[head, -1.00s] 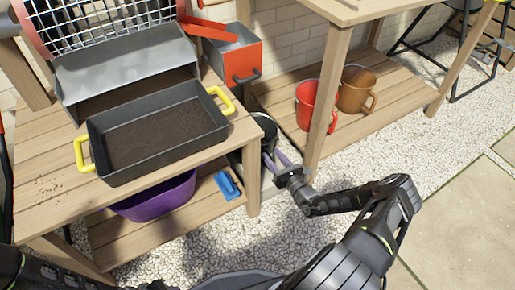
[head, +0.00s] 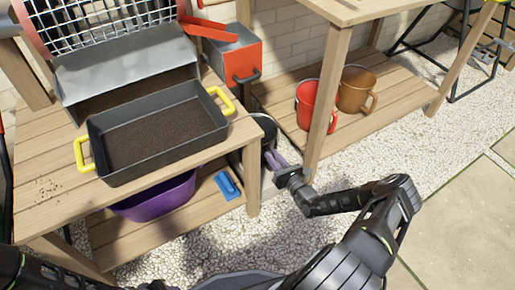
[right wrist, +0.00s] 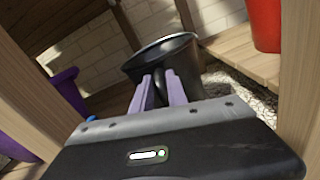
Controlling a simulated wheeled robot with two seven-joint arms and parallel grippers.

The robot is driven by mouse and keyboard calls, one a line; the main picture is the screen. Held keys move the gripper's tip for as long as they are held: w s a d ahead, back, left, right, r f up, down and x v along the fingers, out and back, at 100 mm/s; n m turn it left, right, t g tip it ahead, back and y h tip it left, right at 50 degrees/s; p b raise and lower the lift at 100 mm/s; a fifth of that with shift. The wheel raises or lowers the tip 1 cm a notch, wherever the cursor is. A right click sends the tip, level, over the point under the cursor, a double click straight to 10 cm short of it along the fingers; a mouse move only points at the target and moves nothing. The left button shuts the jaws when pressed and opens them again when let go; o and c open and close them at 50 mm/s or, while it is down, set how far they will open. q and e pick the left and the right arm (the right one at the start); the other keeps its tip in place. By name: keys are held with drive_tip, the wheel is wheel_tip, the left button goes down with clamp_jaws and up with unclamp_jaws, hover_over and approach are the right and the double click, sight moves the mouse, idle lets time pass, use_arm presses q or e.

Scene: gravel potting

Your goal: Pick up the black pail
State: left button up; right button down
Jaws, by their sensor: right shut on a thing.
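The black pail (head: 265,130) stands in the gap between the two wooden benches, partly hidden by the left bench's top and leg. In the right wrist view the black pail (right wrist: 158,57) shows its rim and a dark handle on the near side. My right gripper (head: 273,158) reaches it from the front. Its purple fingers are shut on the pail's handle, one on each side, as the right wrist view (right wrist: 163,88) shows. The pail looks close to upright; its base is hidden. My left gripper is not in view.
Bench legs (head: 252,178) stand close on both sides of the pail. A dark tray with yellow handles (head: 88,135) sits on the left bench, a purple tub (head: 155,200) below. Red (head: 304,108) and brown (head: 352,92) pails stand on the right shelf. Gravel in front is open.

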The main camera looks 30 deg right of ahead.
drive_tip(key=shift+r, duration=0.15)
idle(0.7)
wheel_tip(320, 180, up, 10)
drive_tip(key=p, duration=0.5)
idle(0.5)
